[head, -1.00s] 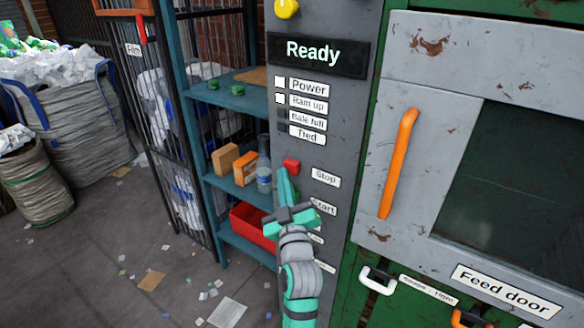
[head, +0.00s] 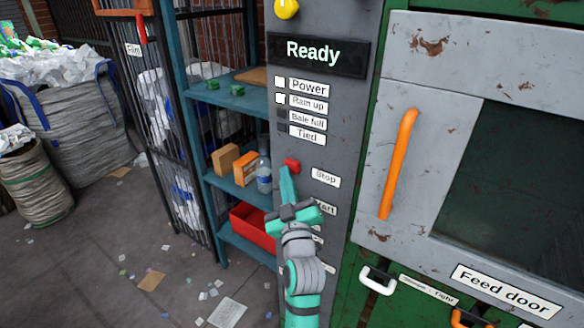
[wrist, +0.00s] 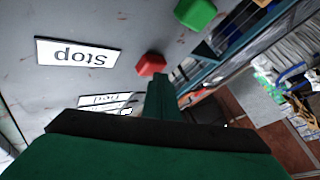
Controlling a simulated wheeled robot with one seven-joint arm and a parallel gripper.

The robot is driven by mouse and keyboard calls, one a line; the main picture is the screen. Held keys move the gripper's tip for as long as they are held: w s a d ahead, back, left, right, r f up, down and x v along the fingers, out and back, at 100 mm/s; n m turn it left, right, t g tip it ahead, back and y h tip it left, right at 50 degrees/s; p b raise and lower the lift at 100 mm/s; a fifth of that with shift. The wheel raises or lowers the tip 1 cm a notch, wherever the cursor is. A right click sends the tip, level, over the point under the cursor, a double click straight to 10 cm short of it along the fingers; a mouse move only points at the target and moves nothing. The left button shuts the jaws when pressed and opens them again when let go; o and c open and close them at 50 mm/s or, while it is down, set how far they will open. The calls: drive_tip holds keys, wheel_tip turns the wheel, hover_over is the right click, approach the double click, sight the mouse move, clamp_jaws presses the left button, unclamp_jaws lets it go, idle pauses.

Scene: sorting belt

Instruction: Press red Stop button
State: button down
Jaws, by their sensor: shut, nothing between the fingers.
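The red Stop button (head: 292,165) sticks out from the grey control panel, left of its white Stop label (head: 325,178). In the wrist view the red button (wrist: 151,65) shows just beyond my fingertips, beside the upside-down Stop label (wrist: 77,53). My gripper (head: 285,170) is shut and empty, its teal fingers pointing up at the button. The fingertips overlap the button's edge in both views; I cannot tell whether they touch it. The panel's display (head: 314,52) reads "Ready".
A green button (wrist: 195,13) shows close to the red one in the wrist view. Shelves with boxes, a bottle (head: 264,172) and a red bin (head: 252,226) stand left of the panel. An orange door handle (head: 399,165) is to the right.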

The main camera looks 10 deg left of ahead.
drive_tip(key=shift+w, duration=0.15)
drive_tip(key=shift+s+a, duration=0.15)
drive_tip(key=shift+s, duration=0.45)
drive_tip(key=shift+s+a, duration=0.15)
drive_tip(key=shift+s, duration=0.45)
drive_tip(key=shift+a, duration=0.1)
drive_tip(key=shift+s+a, duration=0.3)
drive_tip(key=shift+s, duration=0.65)
drive_tip(key=shift+s+a, duration=0.35)
drive_tip(key=shift+s, duration=0.55)
drive_tip(key=shift+s+a, duration=0.3)
drive_tip(key=shift+s, duration=0.65)
